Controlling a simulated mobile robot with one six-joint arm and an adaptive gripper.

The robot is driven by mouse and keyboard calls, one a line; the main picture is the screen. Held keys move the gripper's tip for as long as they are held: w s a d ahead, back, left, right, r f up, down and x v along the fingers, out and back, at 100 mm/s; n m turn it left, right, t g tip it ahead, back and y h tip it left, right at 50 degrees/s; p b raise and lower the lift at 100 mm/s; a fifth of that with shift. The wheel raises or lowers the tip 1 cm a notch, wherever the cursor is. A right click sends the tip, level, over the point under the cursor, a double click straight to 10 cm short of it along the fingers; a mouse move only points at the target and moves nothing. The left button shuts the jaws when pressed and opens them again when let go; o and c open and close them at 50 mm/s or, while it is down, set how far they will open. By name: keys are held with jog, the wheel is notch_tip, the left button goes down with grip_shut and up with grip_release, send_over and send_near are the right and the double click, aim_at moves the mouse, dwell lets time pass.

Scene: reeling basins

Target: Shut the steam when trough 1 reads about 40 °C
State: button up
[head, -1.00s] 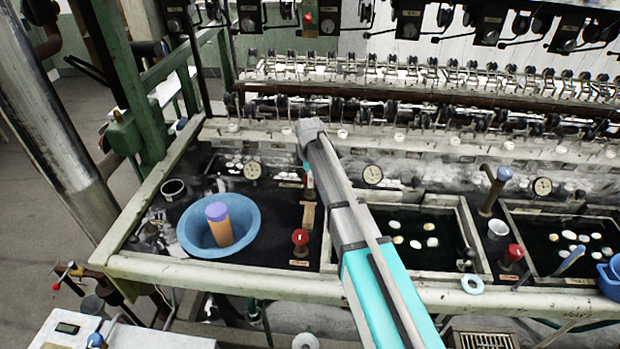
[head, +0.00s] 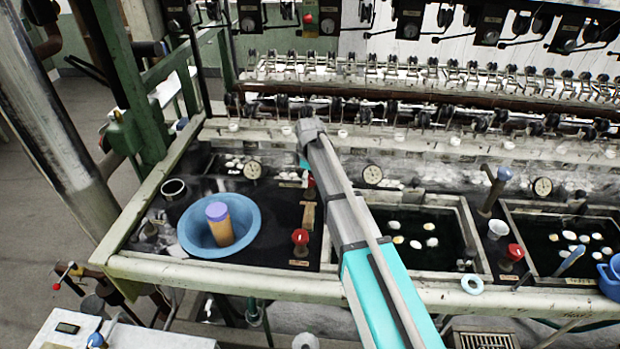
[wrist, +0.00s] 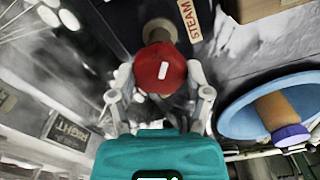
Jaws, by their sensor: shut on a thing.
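The steam valve's red knob (wrist: 160,68) has a white mark on top and stands beside a STEAM label (wrist: 190,20) in the wrist view. My gripper (wrist: 161,76) is shut on this knob, one finger on each side. In the head view my arm hides most of the gripper, and only a bit of the red knob (head: 310,181) shows. Round dial gauges stand behind the basins: a left one (head: 253,169), a middle one (head: 373,174) and a right one (head: 542,187). Their needles are too small to read. I cannot tell which belongs to trough 1.
A blue bowl (head: 188,239) holding an orange cylinder with a purple top stands left of my arm. Another red knob (head: 300,237) is near the front rim. Basins with white cocoons lie to the right. A blue jug (head: 610,277) is at the right edge.

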jog(key=shift+m, duration=1)
jog(key=o, duration=1.2)
jog(key=shift+c, duration=0.2)
jog(key=shift+n, duration=0.4)
